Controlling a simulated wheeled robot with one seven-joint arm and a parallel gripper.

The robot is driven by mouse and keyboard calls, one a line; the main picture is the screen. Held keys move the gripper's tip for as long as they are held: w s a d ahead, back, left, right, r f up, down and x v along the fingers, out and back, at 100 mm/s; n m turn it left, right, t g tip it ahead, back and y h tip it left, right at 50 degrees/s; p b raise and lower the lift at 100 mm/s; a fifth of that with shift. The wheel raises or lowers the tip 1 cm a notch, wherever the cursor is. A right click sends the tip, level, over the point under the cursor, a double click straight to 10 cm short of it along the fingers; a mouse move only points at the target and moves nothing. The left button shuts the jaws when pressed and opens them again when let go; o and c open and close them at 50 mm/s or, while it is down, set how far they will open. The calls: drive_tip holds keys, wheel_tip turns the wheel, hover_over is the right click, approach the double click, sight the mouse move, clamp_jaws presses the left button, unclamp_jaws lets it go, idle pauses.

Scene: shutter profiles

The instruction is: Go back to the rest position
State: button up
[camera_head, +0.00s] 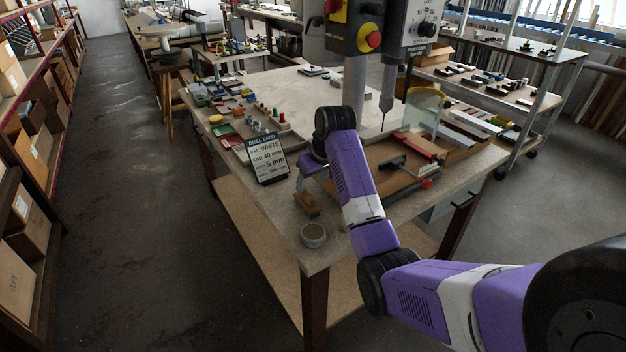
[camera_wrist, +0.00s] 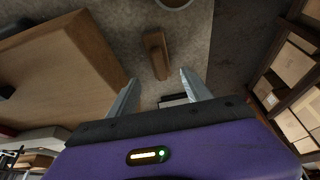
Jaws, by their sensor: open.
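My gripper (camera_wrist: 160,94) shows in the wrist view with its two grey fingers apart and nothing between them. In the head view my purple and white arm reaches over the workbench (camera_head: 320,240), and its end is at the bench's front left part, mostly hidden behind my arm links. A wooden brush-like block (camera_head: 307,205) lies on the bench just in front of my gripper. The same block (camera_wrist: 156,55) lies beyond the fingertips in the wrist view, apart from them.
A drill card (camera_head: 267,158) stands left of my arm. A small round bowl (camera_head: 314,235) sits near the front corner. Shelves of boxes (camera_head: 20,200) line the left; the aisle floor is clear.

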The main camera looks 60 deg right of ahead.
drive_tip(key=shift+v, duration=0.9)
